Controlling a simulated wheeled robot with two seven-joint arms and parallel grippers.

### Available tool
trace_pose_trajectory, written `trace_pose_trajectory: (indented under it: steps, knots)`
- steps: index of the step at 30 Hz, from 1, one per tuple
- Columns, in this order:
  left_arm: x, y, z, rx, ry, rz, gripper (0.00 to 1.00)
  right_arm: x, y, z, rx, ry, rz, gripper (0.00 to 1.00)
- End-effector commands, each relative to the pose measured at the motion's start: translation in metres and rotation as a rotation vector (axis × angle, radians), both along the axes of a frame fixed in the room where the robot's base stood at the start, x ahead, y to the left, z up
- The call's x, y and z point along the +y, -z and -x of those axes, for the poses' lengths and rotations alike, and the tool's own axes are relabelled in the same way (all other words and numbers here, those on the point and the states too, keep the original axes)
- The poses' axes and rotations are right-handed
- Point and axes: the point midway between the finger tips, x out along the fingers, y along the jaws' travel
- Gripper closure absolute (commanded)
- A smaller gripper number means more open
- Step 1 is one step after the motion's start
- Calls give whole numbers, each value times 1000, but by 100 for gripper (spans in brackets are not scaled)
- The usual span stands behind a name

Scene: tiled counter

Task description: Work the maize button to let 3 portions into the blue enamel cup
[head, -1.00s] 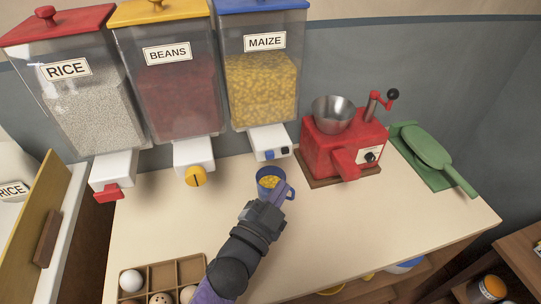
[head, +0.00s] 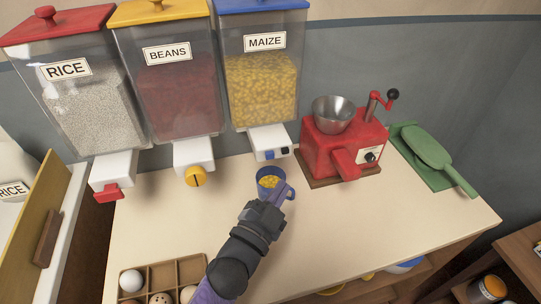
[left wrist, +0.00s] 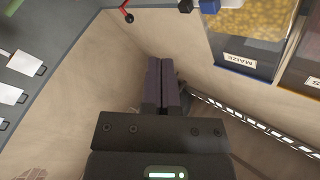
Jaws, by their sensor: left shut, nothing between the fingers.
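The maize dispenser (head: 262,85) hangs on the wall with a blue lid and a white spout block. Its blue button (head: 269,155) is on the front of that block, beside a small dark square (head: 285,151). The blue enamel cup (head: 266,190) stands upright on the counter below the spout, with yellow maize (head: 270,181) in it. My left gripper (head: 282,191) is shut and empty, in front of the cup at its handle side; I cannot tell whether it touches the cup. In the left wrist view its fingers (left wrist: 161,85) are closed together. My right gripper is out of view.
The rice dispenser (head: 75,105) and beans dispenser (head: 175,95) hang to the left. A red grinder (head: 340,145) with a metal bowl stands right of the cup, then a green scoop (head: 428,150). An egg box (head: 160,275) is at the front left. The counter's right front is clear.

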Motion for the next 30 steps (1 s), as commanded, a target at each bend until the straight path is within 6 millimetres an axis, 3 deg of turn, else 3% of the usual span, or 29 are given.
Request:
trace_pose_trajectory:
  steps: [14,17,21,27,30]
  knots:
    - [-2,-3,2,19,15,45,100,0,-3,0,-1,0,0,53]
    - [-7,-10,8,100,67,222,100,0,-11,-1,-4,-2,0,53]
    - [-13,-19,20,307,156,614,100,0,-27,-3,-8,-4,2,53]
    - [-13,-15,32,600,188,1084,100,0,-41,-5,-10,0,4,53]
    - [-12,-10,35,689,178,1218,100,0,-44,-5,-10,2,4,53]
